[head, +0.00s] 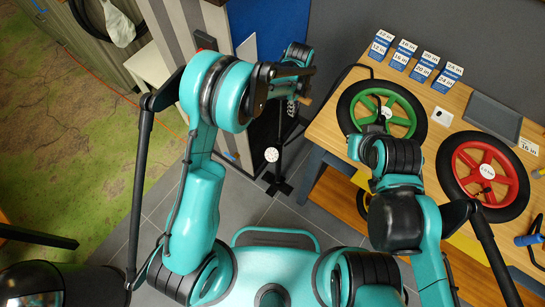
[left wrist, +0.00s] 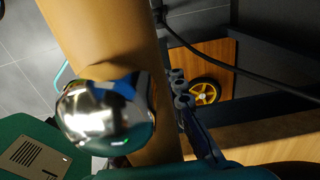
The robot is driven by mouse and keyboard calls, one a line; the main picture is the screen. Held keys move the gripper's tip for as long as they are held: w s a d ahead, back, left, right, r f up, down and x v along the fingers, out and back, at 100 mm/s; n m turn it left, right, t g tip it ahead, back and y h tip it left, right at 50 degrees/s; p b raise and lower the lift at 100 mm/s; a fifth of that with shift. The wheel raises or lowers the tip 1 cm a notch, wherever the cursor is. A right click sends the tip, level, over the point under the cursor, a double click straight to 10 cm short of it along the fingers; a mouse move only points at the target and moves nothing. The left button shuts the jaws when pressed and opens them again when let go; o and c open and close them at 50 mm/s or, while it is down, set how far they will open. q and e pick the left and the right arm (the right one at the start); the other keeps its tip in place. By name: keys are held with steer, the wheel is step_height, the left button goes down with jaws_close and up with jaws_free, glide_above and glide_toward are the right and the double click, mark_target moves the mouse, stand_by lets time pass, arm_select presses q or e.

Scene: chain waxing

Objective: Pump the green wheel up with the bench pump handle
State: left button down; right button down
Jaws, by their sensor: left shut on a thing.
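The green wheel (head: 411,106) with its black tyre lies flat on the wooden bench at the right in the head view. The pump handle is a wooden bar (head: 305,101), seen small beside my left gripper (head: 296,88). In the left wrist view the wooden bar (left wrist: 112,35) is large and close, with a shiny metal ball (left wrist: 105,115) at it. My left gripper is shut on the handle; its fingers are partly hidden. My right gripper (head: 372,137) is over the near edge of the green wheel; its fingers are too unclear to tell their state.
A red wheel (head: 464,178) lies on the bench (head: 432,112) beside the green one. Blue size cards (head: 403,55) and a grey tray (head: 493,116) stand behind. A black pump base (head: 277,184) is on the floor. A yellow wheel (left wrist: 203,93) shows lower down. A black hose runs near.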

mark_target(272, 154)
arm_select(q)
step_height(272, 154, down, 29)
steer(key=b, duration=1.4)
steer(key=shift+r, duration=0.15)
steer(key=shift+s+a, duration=0.1)
steer(key=shift+f, duration=1.4)
steer(key=shift+s, duration=0.1)
steer(key=c, duration=0.7)
jaws_free()
steer(key=shift+r, duration=0.1)
